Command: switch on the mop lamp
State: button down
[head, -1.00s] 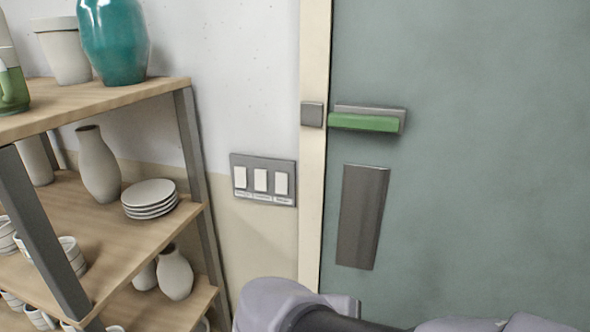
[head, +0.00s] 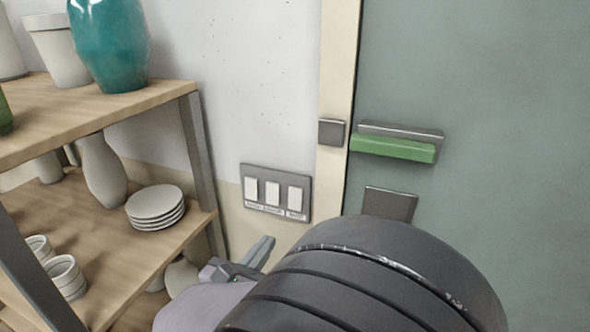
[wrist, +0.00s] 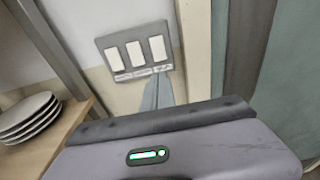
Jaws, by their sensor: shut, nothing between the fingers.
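A grey switch plate (head: 276,192) with three white rocker switches is on the wall left of the door frame. They are the left switch (head: 251,189), the middle switch (head: 272,193) and the right switch (head: 295,197). Each has a small label beneath, too small to read surely. The plate also shows in the wrist view (wrist: 120,42). My gripper (head: 270,240) is shut and empty, its tips just below the plate in the picture. In the wrist view the fingertips (wrist: 157,80) appear under the middle and right switches. I cannot tell whether they touch the wall. No lamp is visible.
A wooden shelf (head: 160,95) with a teal vase (head: 108,45), stacked plates (head: 155,206) and other pottery stands close on the left. On the right is a grey-green door (head: 500,100) with a green push bar (head: 392,148).

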aim_at(294, 208)
jog(key=b+x, duration=0.3)
jog(key=x, duration=0.9)
jog(key=shift+s+f, duration=0.1)
jog(key=shift+w+d, duration=0.2)
jog(key=shift+w, duration=0.25)
jog(key=shift+b, duration=0.3)
